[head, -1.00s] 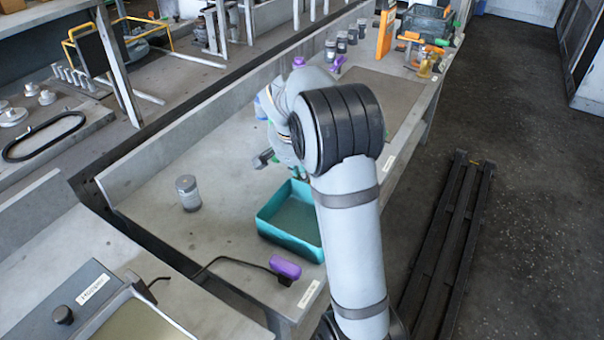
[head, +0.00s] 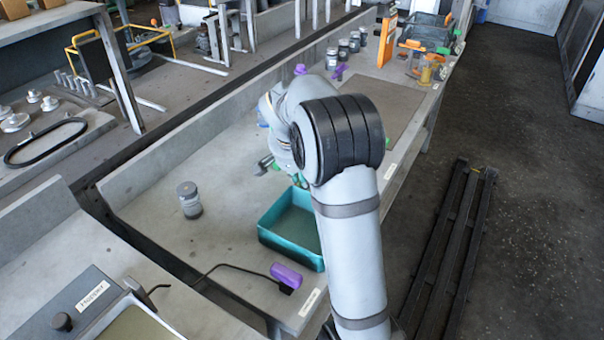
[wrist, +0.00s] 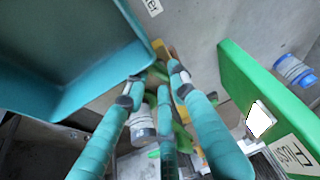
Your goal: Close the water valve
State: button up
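My gripper (wrist: 158,88) shows in the wrist view as teal-sleeved fingers with grey joints. Their tips stand apart, with gaps between them. A yellow piece (wrist: 164,50) and green parts lie just beyond and between the tips; I cannot tell whether the fingers touch them. I cannot clearly make out the water valve; whether the yellow piece belongs to it is unclear. In the head view my arm hides most of the gripper, which is over the bench behind the teal tray.
A teal tray (wrist: 62,100) is close on the left in the wrist view; it also shows in the head view (head: 268,238). A green, labelled panel (wrist: 262,105) and a blue-banded bottle (wrist: 294,70) are on the right. A grey jar (head: 190,202) and purple object (head: 287,274) stand on the bench.

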jog(key=v, duration=1.2)
jog(key=shift+r, duration=0.1)
